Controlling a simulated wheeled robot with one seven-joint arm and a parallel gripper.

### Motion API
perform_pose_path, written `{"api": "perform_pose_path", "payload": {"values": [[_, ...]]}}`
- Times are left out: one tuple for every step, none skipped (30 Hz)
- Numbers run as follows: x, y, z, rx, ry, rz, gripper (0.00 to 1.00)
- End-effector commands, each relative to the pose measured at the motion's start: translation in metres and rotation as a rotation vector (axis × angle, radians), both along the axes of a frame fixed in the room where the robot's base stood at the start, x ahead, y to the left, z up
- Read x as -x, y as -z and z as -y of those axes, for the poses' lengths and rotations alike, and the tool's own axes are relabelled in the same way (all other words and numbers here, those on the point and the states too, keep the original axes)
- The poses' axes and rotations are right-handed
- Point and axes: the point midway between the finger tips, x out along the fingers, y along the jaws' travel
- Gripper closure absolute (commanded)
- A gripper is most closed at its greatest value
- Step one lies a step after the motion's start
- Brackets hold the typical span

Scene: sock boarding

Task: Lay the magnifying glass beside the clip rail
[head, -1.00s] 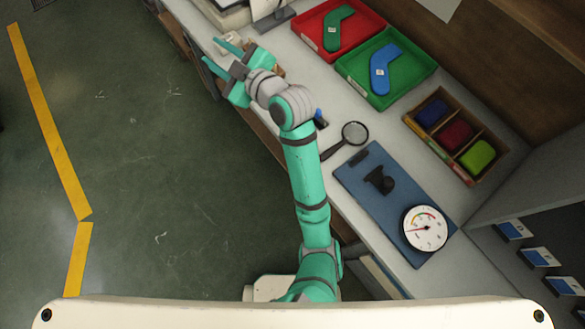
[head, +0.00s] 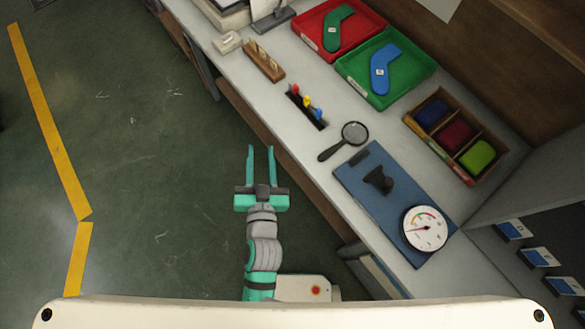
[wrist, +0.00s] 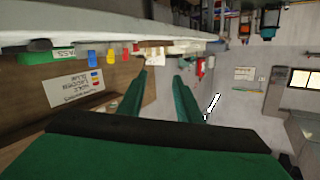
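The magnifying glass (head: 331,151) lies flat on the grey worktop, its dark handle towards the front edge and its round lens to the upper right. A dark rail with red, yellow and blue clips (head: 308,106), which looks like the clip rail, sits up and left of the magnifying glass, with a small gap between them. My gripper (head: 260,150) is open and empty, off the worktop's front edge with floor behind it. Its two green fingers also show apart in the wrist view (wrist: 162,78), where the magnifying glass cannot be made out.
A blue board (head: 350,182) with a dial gauge (head: 425,228) lies just below the magnifying glass. Green (head: 428,72) and red (head: 378,22) trays and a wooden divided box (head: 412,118) stand behind. A wooden peg block (head: 263,62) is farther left. Bare worktop surrounds the rail.

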Motion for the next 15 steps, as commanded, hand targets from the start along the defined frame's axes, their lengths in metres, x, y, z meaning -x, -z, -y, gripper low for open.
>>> {"api": "perform_pose_path", "payload": {"values": [[0.023,0.011,0.006,0.005,0.018,-0.026,0.68],[0.034,0.015,0.011,0.011,0.031,-0.034,0.68],[0.049,0.019,0.017,0.019,0.044,-0.045,0.68],[0.06,0.021,0.022,0.025,0.054,-0.052,0.68],[0.072,0.024,0.026,0.035,0.062,-0.059,0.68],[0.087,0.026,0.033,0.047,0.07,-0.067,0.68],[0.098,0.027,0.038,0.058,0.075,-0.074,0.68],[0.109,0.028,0.042,0.069,0.078,-0.078,0.68],[0.123,0.028,0.048,0.084,0.08,-0.084,0.68],[0.134,0.027,0.053,0.099,0.08,-0.088,0.68],[0.143,0.027,0.057,0.109,0.079,-0.09,0.68],[0.155,0.026,0.063,0.128,0.076,-0.094,0.68],[0.163,0.024,0.066,0.138,0.072,-0.096,0.68],[0.171,0.022,0.069,0.15,0.068,-0.095,0.68],[0.179,0.02,0.073,0.162,0.061,-0.096,0.68]]}}
